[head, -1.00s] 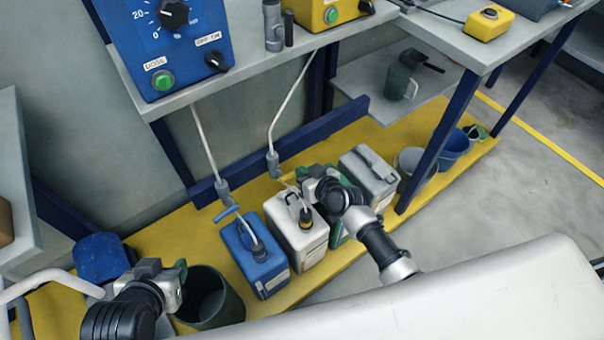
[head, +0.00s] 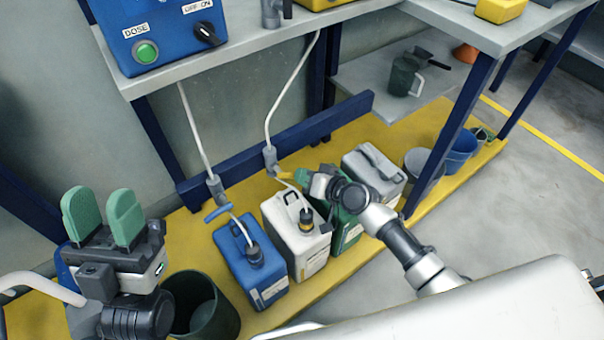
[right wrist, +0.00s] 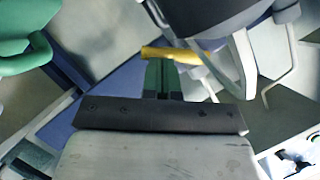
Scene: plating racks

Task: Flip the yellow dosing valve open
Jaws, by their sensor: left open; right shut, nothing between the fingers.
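The yellow dosing valve handle (head: 286,176) sticks out to the right from a grey valve body (head: 270,158) on the white hose, above the white canister (head: 298,240). My right gripper (head: 302,176) is beside the handle's free end. In the right wrist view, the yellow handle (right wrist: 172,54) lies crosswise just beyond the tips of the right gripper's closed green fingers (right wrist: 162,72). I cannot tell whether they touch. My left gripper (head: 102,208) is raised at the far left, open and empty, with its green fingers pointing up.
A second valve with a blue handle (head: 216,213) hangs over the blue canister (head: 250,268). Green (head: 345,228) and grey (head: 372,178) canisters stand to the right. A dark green bucket (head: 203,310) is below my left gripper. The shelf (head: 250,45) with the blue dosing box (head: 165,35) overhangs the hoses.

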